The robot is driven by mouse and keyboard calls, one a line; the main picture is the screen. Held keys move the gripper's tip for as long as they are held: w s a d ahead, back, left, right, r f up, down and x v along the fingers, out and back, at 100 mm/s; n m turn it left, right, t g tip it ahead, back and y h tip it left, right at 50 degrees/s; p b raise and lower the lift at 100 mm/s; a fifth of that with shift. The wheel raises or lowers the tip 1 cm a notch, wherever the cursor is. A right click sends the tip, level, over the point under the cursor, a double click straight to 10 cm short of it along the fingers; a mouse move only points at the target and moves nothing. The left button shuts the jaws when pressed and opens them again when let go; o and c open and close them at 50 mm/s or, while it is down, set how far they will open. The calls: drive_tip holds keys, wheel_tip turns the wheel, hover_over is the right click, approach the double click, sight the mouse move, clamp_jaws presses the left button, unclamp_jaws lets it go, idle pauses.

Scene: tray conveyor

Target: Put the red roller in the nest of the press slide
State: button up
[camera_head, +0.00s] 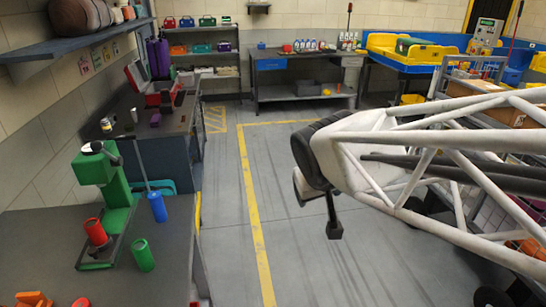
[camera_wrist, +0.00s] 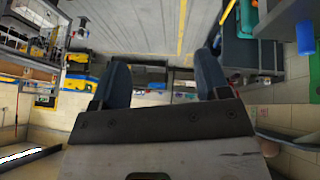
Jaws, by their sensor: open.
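The red roller (camera_head: 95,232) stands, slightly leaning in the picture, at the green press (camera_head: 117,195), over its dark slide (camera_head: 100,256). Its lower end meets a dark round part there; I cannot tell whether it is seated in the nest, which is hidden. A green roller (camera_head: 142,255) and a blue roller (camera_head: 157,206) stand upright on the bench to the right of the press. My gripper (camera_head: 334,228) hangs over the floor, well right of the bench and apart from every roller. In the wrist view its two fingers (camera_wrist: 160,78) are wide apart with nothing between them.
The grey bench (camera_head: 40,225) fills the lower left, with orange parts (camera_head: 33,299) at its front edge. A second bench (camera_head: 150,120) with a red toolbox stands behind it. Open floor (camera_head: 225,230) with a yellow line lies between the bench and my gripper.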

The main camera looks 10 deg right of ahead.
drive_tip(key=s+f+m+g+y, duration=0.1)
drive_tip(key=s+f+g, duration=0.1)
drive_tip(key=s, duration=1)
drive_tip(key=shift+g+y, duration=0.3)
drive_tip(key=shift+g, duration=0.3)
drive_tip(key=shift+d+f, duration=0.1)
